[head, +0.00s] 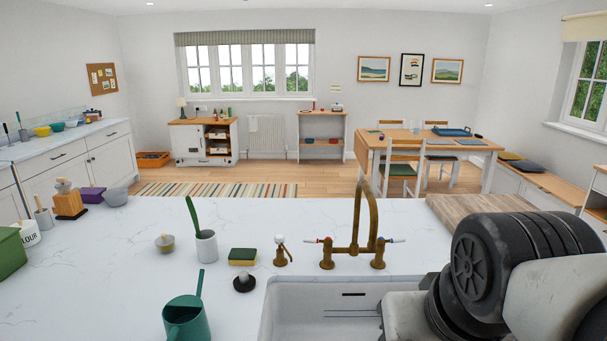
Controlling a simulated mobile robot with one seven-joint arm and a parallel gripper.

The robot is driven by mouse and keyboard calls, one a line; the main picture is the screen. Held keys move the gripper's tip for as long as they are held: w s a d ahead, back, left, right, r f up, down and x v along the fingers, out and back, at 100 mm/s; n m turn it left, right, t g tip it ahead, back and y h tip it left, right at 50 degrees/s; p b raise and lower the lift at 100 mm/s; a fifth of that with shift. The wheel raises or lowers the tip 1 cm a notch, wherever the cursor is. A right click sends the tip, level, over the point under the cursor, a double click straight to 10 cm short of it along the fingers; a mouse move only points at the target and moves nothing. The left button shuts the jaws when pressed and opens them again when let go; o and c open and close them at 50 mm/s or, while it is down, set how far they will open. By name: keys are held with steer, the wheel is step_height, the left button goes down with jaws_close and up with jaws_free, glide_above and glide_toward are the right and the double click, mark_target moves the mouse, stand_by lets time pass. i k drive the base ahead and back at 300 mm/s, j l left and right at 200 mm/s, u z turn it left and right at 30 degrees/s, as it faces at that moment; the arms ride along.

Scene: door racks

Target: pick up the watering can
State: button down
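The watering can (189,320) is dark green. It stands on the white marble counter at the bottom of the head view, left of the sink, and its lower part is cut off by the picture edge. A thin green part rises from it towards the top. My arm shows large at the lower right, over the right side of the sink. My gripper is not in the picture, so its state and its distance to the can do not show.
A sink (320,318) with a brass tap (353,247) lies right of the can. A plug (244,282), a sponge (243,256) and a white pot (206,247) with a green-handled brush stand near it. The counter (105,290) left of the can is clear.

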mark_target(185, 317)
steer(key=k, duration=0.15)
steer(key=k+u, duration=0.3)
steer(key=k+j+u, duration=0.1)
steer(key=u, duration=0.25)
steer(key=i+j+u, duration=0.2)
steer(key=j+u, duration=0.15)
steer(key=u, duration=0.15)
steer(key=i+j+u, duration=0.25)
steer(key=u, duration=0.25)
steer(key=i, duration=0.3)
